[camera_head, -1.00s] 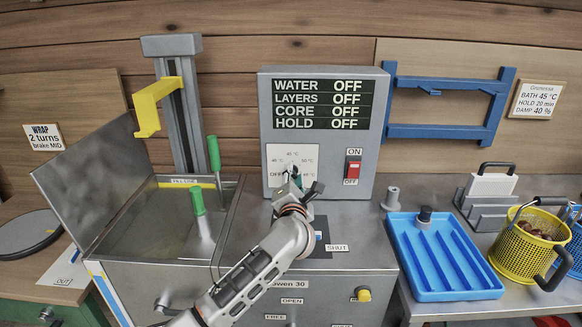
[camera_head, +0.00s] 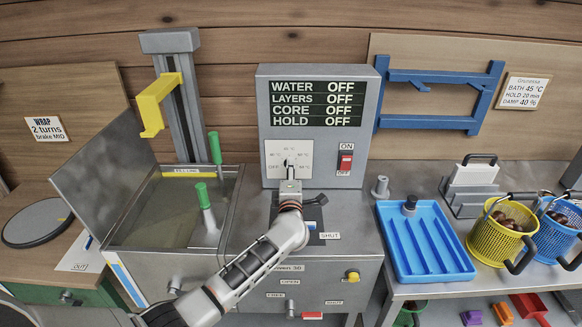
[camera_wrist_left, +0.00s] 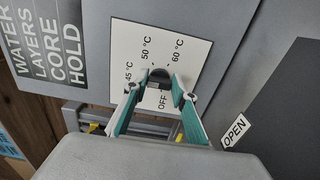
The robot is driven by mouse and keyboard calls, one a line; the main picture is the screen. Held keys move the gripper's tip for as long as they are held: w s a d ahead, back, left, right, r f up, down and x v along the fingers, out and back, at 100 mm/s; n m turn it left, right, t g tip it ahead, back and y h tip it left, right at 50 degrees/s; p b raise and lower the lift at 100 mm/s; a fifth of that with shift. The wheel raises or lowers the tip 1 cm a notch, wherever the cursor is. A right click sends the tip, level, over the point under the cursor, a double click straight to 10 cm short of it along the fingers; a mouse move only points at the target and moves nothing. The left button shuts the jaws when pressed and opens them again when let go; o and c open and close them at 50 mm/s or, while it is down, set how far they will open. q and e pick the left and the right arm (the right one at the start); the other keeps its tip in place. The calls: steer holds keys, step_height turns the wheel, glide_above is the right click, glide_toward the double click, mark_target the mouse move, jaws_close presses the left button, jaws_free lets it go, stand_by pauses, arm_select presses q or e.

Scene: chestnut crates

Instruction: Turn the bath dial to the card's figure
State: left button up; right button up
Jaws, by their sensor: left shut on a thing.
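The bath dial (camera_wrist_left: 159,76) is a dark knob on a white plate (camera_head: 271,150) on the grey control box. My left gripper (camera_head: 290,176) is at it in the head view. In the wrist view its teal-padded fingers (camera_wrist_left: 157,93) are closed on the knob's sides. The plate shows OFF, 45 °C, 50 °C and 60 °C; the fingers cover part of it, and I cannot tell where the dial points. The card (camera_head: 524,92) on the back board reads BATH 45 °C, HOLD 20 min, DAMP 40 %. The display (camera_head: 317,103) reads WATER OFF. My right gripper is out of view.
A red switch (camera_head: 345,161) sits right of the dial. An open steel bath (camera_head: 130,243) with green-handled tools stands left. A blue tray (camera_head: 388,232), a yellow basket (camera_head: 477,245) and a blue basket (camera_head: 545,245) of chestnuts stand right. A yellow bracket (camera_head: 151,110) stands upper left.

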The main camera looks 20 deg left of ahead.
arm_select(q)
steer(key=shift+f, duration=0.15)
steer(key=o, duration=1.1)
steer(key=v, duration=1.2)
steer(key=shift+r, duration=0.2)
